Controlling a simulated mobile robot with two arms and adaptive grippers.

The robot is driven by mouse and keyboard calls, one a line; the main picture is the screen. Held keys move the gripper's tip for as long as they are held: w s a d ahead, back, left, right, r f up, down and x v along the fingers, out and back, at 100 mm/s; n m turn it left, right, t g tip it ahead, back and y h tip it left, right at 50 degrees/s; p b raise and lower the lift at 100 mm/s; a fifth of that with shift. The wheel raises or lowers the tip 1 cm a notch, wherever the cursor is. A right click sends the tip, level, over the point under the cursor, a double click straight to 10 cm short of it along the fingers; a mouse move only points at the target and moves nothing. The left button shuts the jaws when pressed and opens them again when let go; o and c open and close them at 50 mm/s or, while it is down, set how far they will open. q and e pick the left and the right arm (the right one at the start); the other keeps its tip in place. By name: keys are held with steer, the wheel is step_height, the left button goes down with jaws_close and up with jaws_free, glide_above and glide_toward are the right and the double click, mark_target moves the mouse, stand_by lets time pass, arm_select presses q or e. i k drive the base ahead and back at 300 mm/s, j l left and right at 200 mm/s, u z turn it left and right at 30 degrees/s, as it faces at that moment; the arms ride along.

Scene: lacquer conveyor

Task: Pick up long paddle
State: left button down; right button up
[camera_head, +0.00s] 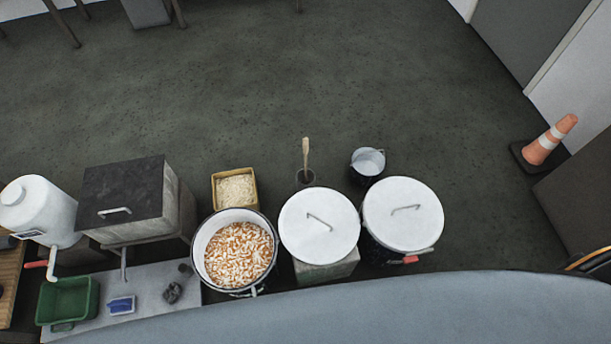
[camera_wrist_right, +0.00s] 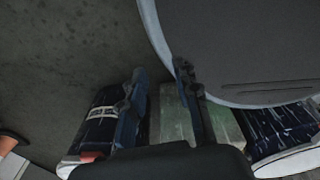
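The long paddle (camera_head: 306,154) shows in the head view as a pale wooden shaft standing roughly upright. Its lower end sits in a small dark round container (camera_head: 306,178) on the floor behind the white-lidded pots. The part inside the container is hidden. My right gripper (camera_wrist_right: 161,72) shows in the right wrist view with its two dark fingers apart and nothing between them. It is near the pots, and the paddle does not show in that view. Neither gripper shows in the head view.
Two white-lidded pots (camera_head: 319,226) (camera_head: 403,214) and an open pot of pale pieces (camera_head: 235,250) stand in front. A metal bucket (camera_head: 368,162) and a box of pale material (camera_head: 235,188) flank the paddle. A traffic cone (camera_head: 550,140) stands right.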

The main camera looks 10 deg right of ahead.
mark_target(306, 140)
steer(key=k+u, duration=0.3)
steer(key=k, duration=0.2)
steer(key=k+u, duration=0.25)
steer(key=k, duration=0.3)
